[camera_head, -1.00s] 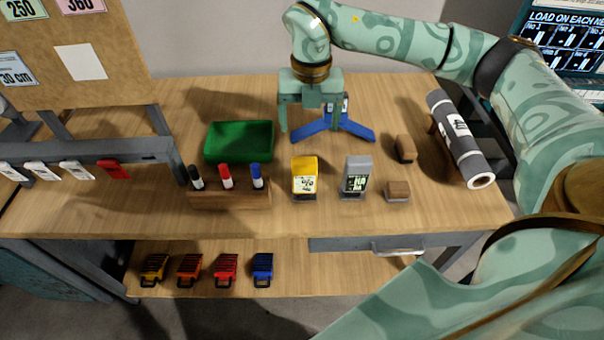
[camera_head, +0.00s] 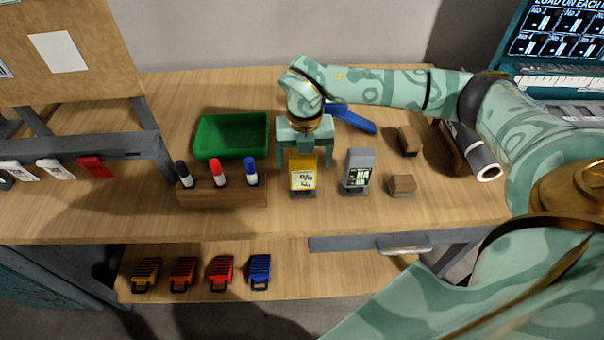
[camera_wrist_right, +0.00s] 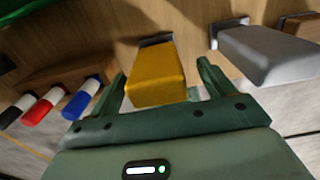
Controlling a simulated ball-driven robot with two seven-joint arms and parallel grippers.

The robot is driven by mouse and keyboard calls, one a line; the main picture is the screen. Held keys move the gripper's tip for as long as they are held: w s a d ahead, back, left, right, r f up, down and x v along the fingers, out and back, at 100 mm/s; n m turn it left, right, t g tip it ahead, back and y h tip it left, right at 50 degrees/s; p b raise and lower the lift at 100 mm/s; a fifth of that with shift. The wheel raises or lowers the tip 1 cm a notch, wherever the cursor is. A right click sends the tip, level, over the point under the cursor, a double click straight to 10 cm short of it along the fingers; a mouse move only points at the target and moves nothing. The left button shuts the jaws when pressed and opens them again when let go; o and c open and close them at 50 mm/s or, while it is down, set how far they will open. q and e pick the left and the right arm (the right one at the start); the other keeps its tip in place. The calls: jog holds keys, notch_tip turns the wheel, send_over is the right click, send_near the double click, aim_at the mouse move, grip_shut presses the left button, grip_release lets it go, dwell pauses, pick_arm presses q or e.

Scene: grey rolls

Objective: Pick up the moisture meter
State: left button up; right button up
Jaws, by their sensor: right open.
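A yellow handheld meter (camera_head: 303,173) with a pale display stands upright on the bench; it also shows in the right wrist view (camera_wrist_right: 157,75). A grey handheld meter (camera_head: 358,172) stands to its right, also in the right wrist view (camera_wrist_right: 268,52). I cannot read which label names the moisture meter. My right gripper (camera_head: 305,157) is open above the yellow meter, with a finger on each side of its upper part. In the right wrist view its fingers (camera_wrist_right: 160,82) stand apart around the yellow meter, with gaps visible. My left gripper is not in view.
A wooden holder (camera_head: 222,195) with three markers and a green tray (camera_head: 199,148) are to the left. Two brown blocks (camera_head: 409,140) (camera_head: 402,185) and a grey roll (camera_head: 474,150) are to the right. A blue object (camera_head: 350,117) lies behind the gripper.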

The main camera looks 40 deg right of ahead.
aim_at(302, 170)
jog(key=f, duration=0.2)
jog(key=f+b, duration=0.1)
jog(key=f, duration=0.1)
jog(key=shift+a, duration=0.25)
jog(key=shift+r, duration=0.1)
jog(key=c, duration=1.2)
jog(key=shift+c, duration=0.2)
jog(key=shift+r, duration=0.1)
